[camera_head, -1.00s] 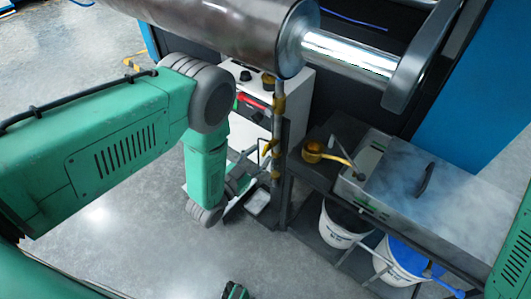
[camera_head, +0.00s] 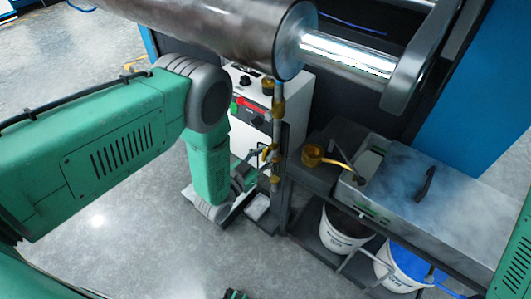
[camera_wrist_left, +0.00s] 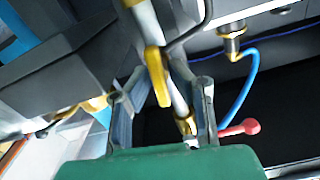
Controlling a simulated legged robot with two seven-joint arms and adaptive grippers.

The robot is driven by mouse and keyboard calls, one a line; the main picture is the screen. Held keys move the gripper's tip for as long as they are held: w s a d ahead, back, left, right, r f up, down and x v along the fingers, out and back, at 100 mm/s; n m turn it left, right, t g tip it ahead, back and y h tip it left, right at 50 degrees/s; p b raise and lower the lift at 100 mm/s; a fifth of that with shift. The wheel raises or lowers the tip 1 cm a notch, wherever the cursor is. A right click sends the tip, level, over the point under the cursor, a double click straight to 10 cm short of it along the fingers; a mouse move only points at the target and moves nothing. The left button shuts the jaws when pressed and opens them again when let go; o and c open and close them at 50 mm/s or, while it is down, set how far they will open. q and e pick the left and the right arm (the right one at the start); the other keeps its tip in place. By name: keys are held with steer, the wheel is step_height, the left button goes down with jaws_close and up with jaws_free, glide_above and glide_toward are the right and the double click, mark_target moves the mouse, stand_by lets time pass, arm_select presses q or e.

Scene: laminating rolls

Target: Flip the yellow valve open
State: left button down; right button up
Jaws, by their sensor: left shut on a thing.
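The yellow valve (camera_head: 268,153) sits on a thin vertical pipe below the end of the big roller. In the left wrist view its yellow handle (camera_wrist_left: 158,76) lies along the pale pipe, between my fingers. My left gripper (camera_head: 258,157) reaches the valve from the left and below, partly hidden by its own wrist. It also shows in the left wrist view (camera_wrist_left: 160,100), its fingers on either side of the handle and shut on it. The exact contact is hard to see.
A white control box (camera_head: 240,88) with knobs stands behind the pipe. The large roller (camera_head: 205,30) hangs above my left wrist. The floor at lower left is clear.

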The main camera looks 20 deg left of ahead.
arm_select(q)
steer(key=shift+n, duration=0.9)
steer(key=c, duration=1.5)
jaws_free()
steer(key=shift+s+a, duration=0.15)
steer(key=shift+s, duration=0.15)
steer(key=v, duration=1.1)
steer(key=shift+s, duration=0.15)
